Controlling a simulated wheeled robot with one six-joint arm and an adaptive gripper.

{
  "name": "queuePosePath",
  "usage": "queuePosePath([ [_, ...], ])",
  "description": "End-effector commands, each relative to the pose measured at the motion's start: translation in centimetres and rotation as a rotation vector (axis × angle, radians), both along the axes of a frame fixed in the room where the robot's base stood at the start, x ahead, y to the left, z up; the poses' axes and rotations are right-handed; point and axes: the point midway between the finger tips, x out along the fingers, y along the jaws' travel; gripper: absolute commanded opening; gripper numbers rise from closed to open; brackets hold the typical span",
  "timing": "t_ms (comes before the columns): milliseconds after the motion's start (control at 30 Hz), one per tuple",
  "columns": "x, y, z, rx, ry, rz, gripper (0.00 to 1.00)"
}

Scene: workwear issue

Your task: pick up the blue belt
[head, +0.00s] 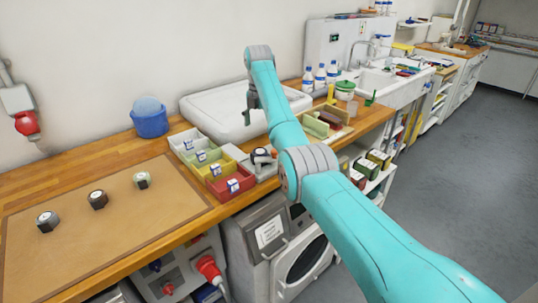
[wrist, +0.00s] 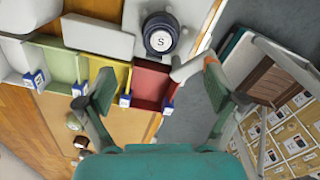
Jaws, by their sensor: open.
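A dark blue rolled belt (wrist: 161,34) with a round white "S" label lies on a pale grey surface at the top of the wrist view. In the head view, what looks like the same dark roll (head: 261,157) sits just right of the red bin (head: 231,186), below my gripper. My gripper (head: 250,106) is raised over the counter, in front of the white basin. In the wrist view my gripper (wrist: 158,88) has its fingers wide apart with nothing between them. The belt lies beyond the fingertips, apart from them.
White, green (head: 203,158), yellow (head: 215,168) and red bins with small tags stand in a row. Three other rolls, black (head: 47,221), brown (head: 97,199) and pale green (head: 142,180), lie on a brown mat (head: 120,225). A blue tub (head: 150,123) stands behind.

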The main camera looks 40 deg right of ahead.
Motion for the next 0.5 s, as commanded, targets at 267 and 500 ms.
queuePosePath([
  [267, -0.2, 0.1, -3.0, 0.004, 0.006, 0.007, 0.93],
  [500, -0.1, 0.1, -5.6, 0.003, 0.003, 0.006, 0.93],
])
